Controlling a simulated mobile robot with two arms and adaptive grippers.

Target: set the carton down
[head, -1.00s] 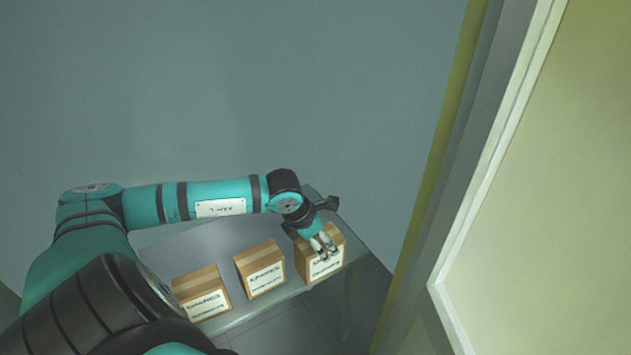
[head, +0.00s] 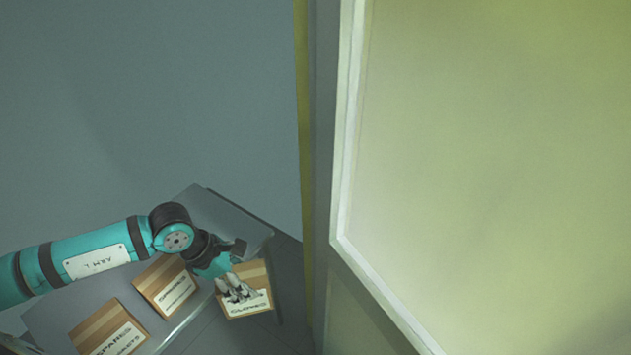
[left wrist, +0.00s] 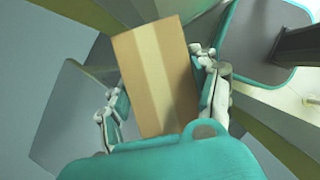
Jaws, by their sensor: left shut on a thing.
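The carton (head: 256,303) is a brown box with a pale tape stripe and a white label. My left gripper (head: 238,292) is shut on it in the head view, at the right end of the grey table (head: 222,214). In the left wrist view the carton (left wrist: 155,75) fills the gap between the two fingers of my left gripper (left wrist: 160,92). The carton seems to hang over or past the table's front edge; whether its underside touches anything is hidden. My right gripper is not in view.
Two similar cartons stand on the table left of the held one: a middle one (head: 165,287) and a nearer one (head: 108,330). A pale framed panel (head: 480,150) fills the right side. Grey floor (head: 285,335) shows before the table.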

